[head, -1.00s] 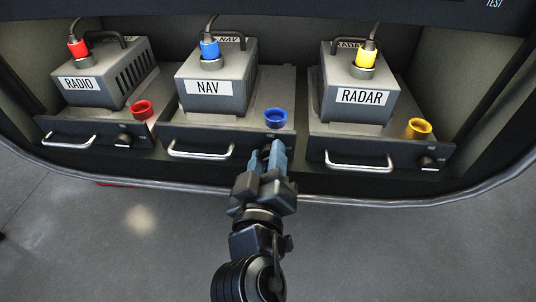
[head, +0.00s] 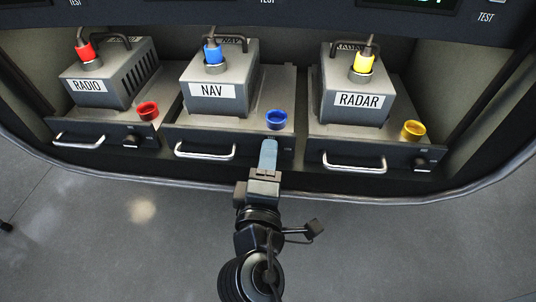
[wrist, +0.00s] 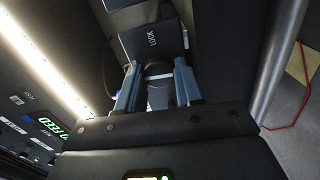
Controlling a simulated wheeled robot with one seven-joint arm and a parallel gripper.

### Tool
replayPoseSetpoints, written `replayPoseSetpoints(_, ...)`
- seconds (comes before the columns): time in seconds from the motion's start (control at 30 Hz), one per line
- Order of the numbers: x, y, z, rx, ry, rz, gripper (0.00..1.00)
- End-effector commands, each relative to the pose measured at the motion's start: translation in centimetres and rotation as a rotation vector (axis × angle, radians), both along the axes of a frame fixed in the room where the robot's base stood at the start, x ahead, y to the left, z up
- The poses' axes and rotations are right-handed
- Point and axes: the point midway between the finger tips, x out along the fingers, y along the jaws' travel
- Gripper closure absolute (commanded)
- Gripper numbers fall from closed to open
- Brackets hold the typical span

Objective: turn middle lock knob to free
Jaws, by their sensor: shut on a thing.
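The middle tray (head: 262,148) carries the grey NAV box (head: 222,92), with a blue cap (head: 276,119) at its front right. My gripper (head: 268,146) is at the front face of this tray, right of its silver handle (head: 205,153). In the head view the fingers hide the middle lock knob. In the wrist view the dark round knob (wrist: 157,70) sits between the two blue-grey fingers (wrist: 157,82), which are shut on it. A LOCK label shows just beyond the knob. The knob's pointer direction cannot be told.
The RADIO box (head: 110,75) with a red cap (head: 148,110) stands on the left tray. The RADAR box (head: 355,90) with a yellow cap (head: 413,130) stands on the right tray. Silver handles flank the gripper. The rounded bay rim (head: 420,190) runs below.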

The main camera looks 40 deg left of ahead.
Motion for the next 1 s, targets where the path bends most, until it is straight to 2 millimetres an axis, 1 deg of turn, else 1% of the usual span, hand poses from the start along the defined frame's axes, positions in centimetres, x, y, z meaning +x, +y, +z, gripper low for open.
replayPoseSetpoints(0.3,-0.12,0.10,-0.06,-0.070,-0.042,0.003,0.95)
replayPoseSetpoints(0.73,-0.12,0.10,-0.13,-0.078,-0.047,0.003,0.95)
replayPoseSetpoints(0.77,-0.12,0.10,-0.13,-0.078,-0.047,0.003,0.63)
replayPoseSetpoints(1.0,-0.07,0.06,-0.09,-0.077,-0.046,0.002,0.41)
